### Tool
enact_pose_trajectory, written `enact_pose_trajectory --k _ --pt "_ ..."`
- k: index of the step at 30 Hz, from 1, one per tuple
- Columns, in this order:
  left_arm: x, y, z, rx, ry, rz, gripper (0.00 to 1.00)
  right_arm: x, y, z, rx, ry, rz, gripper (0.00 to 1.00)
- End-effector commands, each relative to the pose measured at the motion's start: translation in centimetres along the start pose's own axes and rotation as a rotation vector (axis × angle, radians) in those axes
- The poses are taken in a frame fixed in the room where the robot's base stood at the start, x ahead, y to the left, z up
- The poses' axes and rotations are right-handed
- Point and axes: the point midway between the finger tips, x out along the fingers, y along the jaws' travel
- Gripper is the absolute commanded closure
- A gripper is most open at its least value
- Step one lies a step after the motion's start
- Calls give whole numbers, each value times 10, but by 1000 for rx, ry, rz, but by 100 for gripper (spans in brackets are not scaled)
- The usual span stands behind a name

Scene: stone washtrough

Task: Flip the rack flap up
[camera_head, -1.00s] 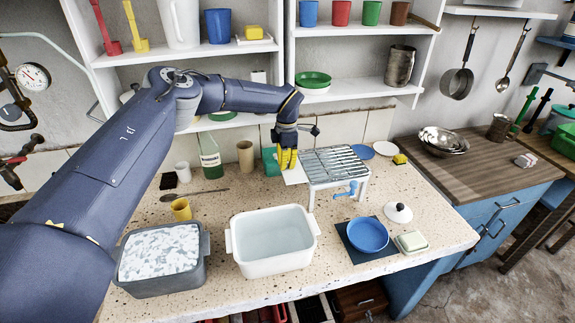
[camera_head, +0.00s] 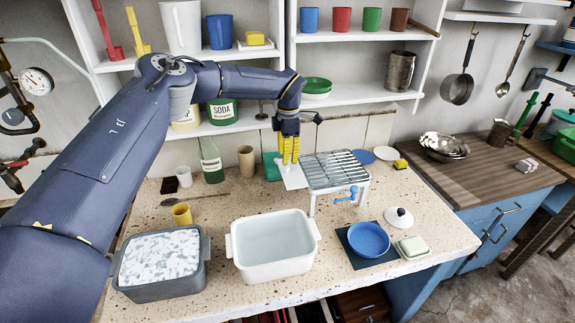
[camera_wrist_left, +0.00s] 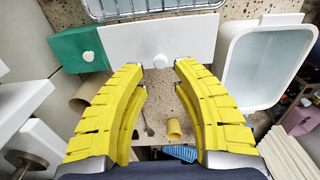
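The rack (camera_head: 337,170) has a slatted metal top on a white frame. My left gripper (camera_head: 290,161) points down over the flap with yellow fingers. My right gripper is not in view.
A white basin (camera_head: 273,262) stands in front of the rack. A green box (camera_head: 271,168), a beige cup (camera_head: 246,160) and a green bottle (camera_head: 211,160) stand left of the flap. A blue crank (camera_head: 348,194) sticks out at the rack's front. Shelves (camera_head: 345,97) are behind.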

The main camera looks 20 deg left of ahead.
Motion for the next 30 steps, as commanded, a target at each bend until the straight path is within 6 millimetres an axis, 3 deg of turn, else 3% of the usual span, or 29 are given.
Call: enact_pose_trajectory --k 6,12,30 --pt "-36 0 1 0 -2 2 73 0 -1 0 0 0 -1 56" --pt "-56 0 1 0 -1 1 73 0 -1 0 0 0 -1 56" --pt "-65 0 1 1 -1 1 73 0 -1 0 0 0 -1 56"
